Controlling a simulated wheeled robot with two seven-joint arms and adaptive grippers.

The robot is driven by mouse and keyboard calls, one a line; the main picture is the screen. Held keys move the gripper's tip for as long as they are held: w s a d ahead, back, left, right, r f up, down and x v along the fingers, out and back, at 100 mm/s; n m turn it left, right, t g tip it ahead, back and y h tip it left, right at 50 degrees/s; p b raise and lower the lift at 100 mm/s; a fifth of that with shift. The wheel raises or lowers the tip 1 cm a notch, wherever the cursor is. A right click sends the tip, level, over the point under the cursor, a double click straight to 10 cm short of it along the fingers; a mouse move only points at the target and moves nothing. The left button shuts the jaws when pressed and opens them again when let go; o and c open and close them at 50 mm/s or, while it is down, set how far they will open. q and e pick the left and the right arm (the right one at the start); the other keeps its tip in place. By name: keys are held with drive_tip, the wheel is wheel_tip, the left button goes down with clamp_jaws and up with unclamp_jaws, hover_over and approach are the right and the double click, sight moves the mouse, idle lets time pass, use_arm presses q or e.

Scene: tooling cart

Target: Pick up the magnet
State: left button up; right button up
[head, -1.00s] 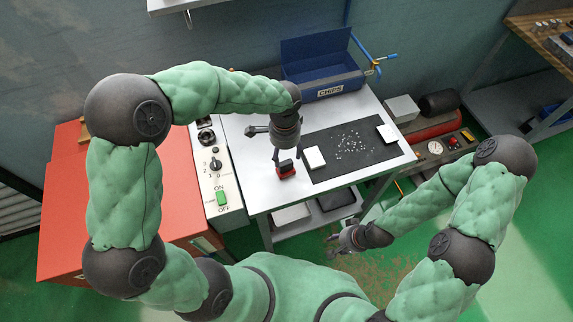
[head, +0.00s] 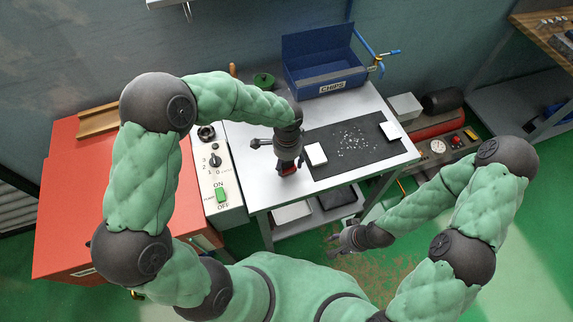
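The magnet (head: 287,170), a small red block with a dark top, stands on the light cart top just left of the dark mat. My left gripper (head: 285,160) points down right at it and covers most of it. Its fingertips are hidden from this view, so I cannot tell whether they close on the magnet. My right gripper (head: 338,243) hangs in front of the cart, low and away from the magnet, with its fingers apart and empty.
On the dark mat (head: 340,170) lie scattered metal chips (head: 357,141) between two white blocks (head: 316,154) (head: 391,130). A blue bin marked CHIPS (head: 325,82) stands at the back. A control panel (head: 217,180) and red cabinet (head: 85,210) flank the left side.

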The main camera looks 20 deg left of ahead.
use_arm(q)
clamp_jaws()
drive_tip(key=shift+r, duration=0.15)
drive_tip(key=shift+r, duration=0.25)
drive_tip(key=r+p, duration=0.1)
drive_tip(key=r, duration=0.2)
drive_tip(key=shift+d, duration=0.2)
drive_tip(key=s+d+r+p, duration=0.2)
drive_tip(key=s+d+r, duration=0.6)
drive_tip(key=d+r, duration=0.1)
drive_tip(key=shift+s+d, duration=0.3)
drive_tip(key=shift+d, duration=0.5)
drive_tip(key=shift+r, duration=0.1)
